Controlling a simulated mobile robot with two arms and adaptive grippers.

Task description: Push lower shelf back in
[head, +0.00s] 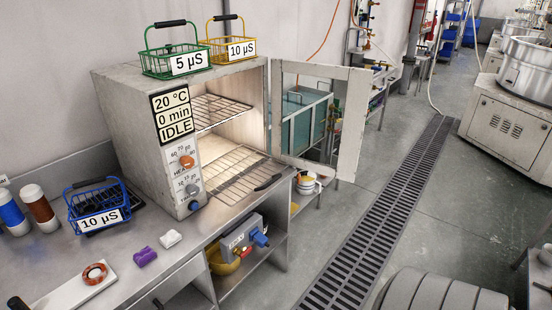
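The oven (138,112) is a grey box cabinet on the steel bench, with its door (359,125) swung wide open to the right. The lower shelf (232,181) is a wire rack that sticks out of the oven's opening towards the front. A dark handle-like piece (268,182) lies at its front right edge. The lower shelf looks empty. The upper shelf (218,109) is a wire rack inside the lit chamber, also empty. The panel (173,113) reads 20 °C, 0 min, IDLE. Neither of my grippers is in view.
A green basket (160,63) and a yellow basket (228,42) stand on the oven. A blue basket (97,213), bottles, and small purple and white pieces are on the bench left of it. A floor drain grate (380,221) runs along the open floor at right.

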